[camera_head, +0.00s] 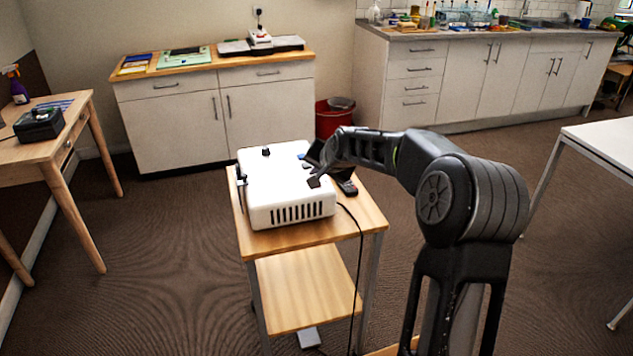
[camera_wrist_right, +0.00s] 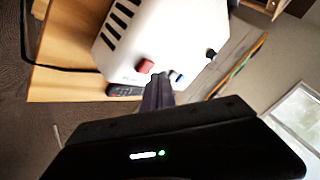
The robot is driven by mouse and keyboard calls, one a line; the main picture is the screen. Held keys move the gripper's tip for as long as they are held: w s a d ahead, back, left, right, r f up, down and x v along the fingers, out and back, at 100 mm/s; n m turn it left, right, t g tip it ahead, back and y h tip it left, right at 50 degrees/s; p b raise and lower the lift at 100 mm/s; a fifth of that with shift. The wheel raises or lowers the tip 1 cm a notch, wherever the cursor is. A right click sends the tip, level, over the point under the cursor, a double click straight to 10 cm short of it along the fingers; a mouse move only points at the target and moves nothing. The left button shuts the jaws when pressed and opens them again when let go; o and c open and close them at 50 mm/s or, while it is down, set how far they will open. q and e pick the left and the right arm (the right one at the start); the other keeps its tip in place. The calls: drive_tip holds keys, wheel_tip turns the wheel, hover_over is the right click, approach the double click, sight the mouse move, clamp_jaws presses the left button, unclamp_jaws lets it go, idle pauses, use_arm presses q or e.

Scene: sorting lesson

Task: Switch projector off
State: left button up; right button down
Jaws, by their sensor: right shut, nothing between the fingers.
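The projector (camera_head: 290,190) is a white box with a vent grille on its front, standing on a small wooden trolley. In the right wrist view the projector (camera_wrist_right: 165,30) shows a red button (camera_wrist_right: 145,66), a small blue-and-white control (camera_wrist_right: 177,76) and a dark knob (camera_wrist_right: 211,53). My right gripper (camera_head: 314,172) is at the projector's right side in the head view, hiding part of that side. In the right wrist view its shut, empty fingers (camera_wrist_right: 158,90) are close to the red button and the blue-and-white control; I cannot tell whether they touch. My left gripper is not in view.
A dark remote (camera_head: 347,187) lies on the trolley top (camera_head: 365,215), right of the projector. A black cable (camera_head: 358,245) hangs down the trolley's right side. A desk (camera_head: 75,125) stands left, a white table (camera_head: 605,140) right. Cabinets line the back. Floor around the trolley is open.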

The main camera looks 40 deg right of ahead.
idle(0.6)
drive_tip(key=shift+f+b, duration=0.45)
drive_tip(key=shift+f, duration=0.3)
idle(0.4)
drive_tip(key=shift+r, duration=0.8)
wheel_tip(320, 180, up, 6)
drive_tip(key=p, duration=0.4)
